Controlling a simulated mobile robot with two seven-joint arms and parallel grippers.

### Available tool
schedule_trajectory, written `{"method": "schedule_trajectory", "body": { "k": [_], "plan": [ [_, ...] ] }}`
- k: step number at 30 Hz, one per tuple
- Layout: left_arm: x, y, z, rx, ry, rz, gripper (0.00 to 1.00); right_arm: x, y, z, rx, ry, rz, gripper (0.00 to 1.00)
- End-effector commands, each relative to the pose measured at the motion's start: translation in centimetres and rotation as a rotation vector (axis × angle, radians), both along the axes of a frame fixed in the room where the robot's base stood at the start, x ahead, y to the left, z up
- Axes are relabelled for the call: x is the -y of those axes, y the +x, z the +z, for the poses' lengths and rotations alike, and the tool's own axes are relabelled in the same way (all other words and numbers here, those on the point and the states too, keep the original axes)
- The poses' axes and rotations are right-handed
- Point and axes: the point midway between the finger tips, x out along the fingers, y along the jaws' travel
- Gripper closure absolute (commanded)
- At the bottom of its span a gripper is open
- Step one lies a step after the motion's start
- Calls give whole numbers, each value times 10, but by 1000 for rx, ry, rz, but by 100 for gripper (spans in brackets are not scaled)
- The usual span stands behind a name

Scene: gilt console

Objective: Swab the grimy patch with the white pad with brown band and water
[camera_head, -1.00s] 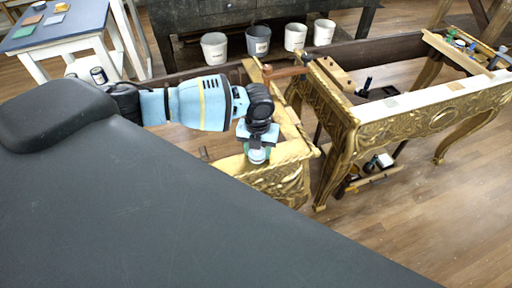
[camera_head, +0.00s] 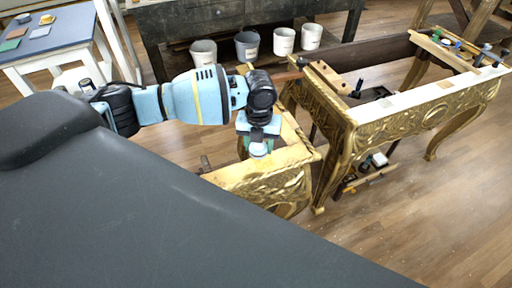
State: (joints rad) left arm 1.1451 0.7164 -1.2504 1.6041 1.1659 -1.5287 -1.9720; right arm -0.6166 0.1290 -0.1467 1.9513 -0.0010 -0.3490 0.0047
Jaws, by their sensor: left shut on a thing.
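My left gripper (camera_head: 258,138) points down, shut on a small whitish piece (camera_head: 258,150). This looks like the white pad; no brown band can be made out. It is over the near end of the gilt console's left part (camera_head: 262,172); I cannot tell whether it touches the surface. The gilt console (camera_head: 410,125) extends to the right, with a pale top edge bearing a greyish patch (camera_head: 385,103) and a tan patch (camera_head: 445,84). I cannot tell which mark is the grimy patch. No water can be made out. My right gripper is not in view.
Several buckets (camera_head: 247,44) stand under the dark bench (camera_head: 190,20) at the back. A blue-topped table (camera_head: 62,38) with coloured pads is at the far left. Small tools and bottles lie on and below the console. Wooden floor (camera_head: 440,220) is clear at the right.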

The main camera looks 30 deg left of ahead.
Motion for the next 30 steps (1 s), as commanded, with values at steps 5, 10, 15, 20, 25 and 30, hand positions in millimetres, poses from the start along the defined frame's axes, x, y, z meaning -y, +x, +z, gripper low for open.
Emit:
{"method": "schedule_trajectory", "body": {
  "k": [5,10,15,20,25,30],
  "plan": [
    [5,1,11,0,-1,2,71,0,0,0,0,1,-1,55],
    [7,2,19,0,-1,5,71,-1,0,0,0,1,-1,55],
    [8,2,20,-1,0,6,71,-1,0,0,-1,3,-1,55],
    [7,2,20,0,0,6,71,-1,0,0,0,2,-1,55],
    [7,2,19,-1,0,6,71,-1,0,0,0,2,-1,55],
    [8,1,21,0,0,35,71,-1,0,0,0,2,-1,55]
  ]
}}
